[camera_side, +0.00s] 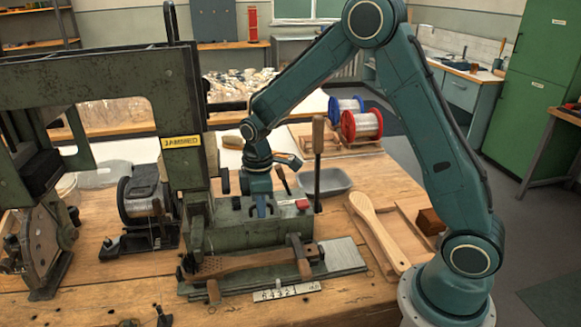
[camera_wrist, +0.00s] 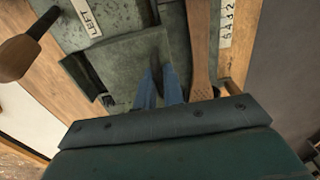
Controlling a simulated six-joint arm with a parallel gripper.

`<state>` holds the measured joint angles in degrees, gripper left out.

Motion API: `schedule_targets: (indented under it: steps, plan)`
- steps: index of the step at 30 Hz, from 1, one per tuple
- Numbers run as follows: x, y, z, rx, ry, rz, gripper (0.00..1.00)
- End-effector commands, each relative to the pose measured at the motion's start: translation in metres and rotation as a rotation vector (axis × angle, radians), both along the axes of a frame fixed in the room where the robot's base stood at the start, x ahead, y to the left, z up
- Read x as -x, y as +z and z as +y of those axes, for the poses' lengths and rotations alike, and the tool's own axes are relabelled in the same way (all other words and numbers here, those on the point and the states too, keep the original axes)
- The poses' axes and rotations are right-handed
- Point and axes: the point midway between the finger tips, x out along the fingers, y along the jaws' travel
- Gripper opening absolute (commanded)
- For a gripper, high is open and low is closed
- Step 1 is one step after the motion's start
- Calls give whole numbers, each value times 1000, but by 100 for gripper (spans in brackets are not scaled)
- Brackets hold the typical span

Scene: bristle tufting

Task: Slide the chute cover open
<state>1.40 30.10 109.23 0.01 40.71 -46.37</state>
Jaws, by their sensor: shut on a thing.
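My gripper (camera_side: 263,208) points down at the top of the green metal box (camera_side: 235,232) of the machine. In the wrist view its two blue fingers (camera_wrist: 160,88) are closed on a narrow dark upright tab (camera_wrist: 156,66). The tab stands at the right side of a flat grey-green plate (camera_wrist: 125,62), which looks like the chute cover. A dark gap (camera_wrist: 84,74) shows along the plate's left edge. In the side view the fingers hide the tab, and I cannot tell how far the cover is open.
A wooden brush body (camera_side: 235,263) lies clamped in front of the box, beside a numbered scale (camera_side: 286,291). A red button (camera_side: 302,204) and an upright wooden-handled lever (camera_side: 318,150) stand right of my gripper. The tall machine frame (camera_side: 185,120) is close on the left.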

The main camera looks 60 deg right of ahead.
Motion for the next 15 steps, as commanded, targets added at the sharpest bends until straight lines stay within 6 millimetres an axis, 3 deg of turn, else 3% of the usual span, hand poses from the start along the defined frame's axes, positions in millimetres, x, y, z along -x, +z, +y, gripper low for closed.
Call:
schedule_targets:
  steps: [15]
  plan:
    - [12,1,14,-1,2,-5,0]
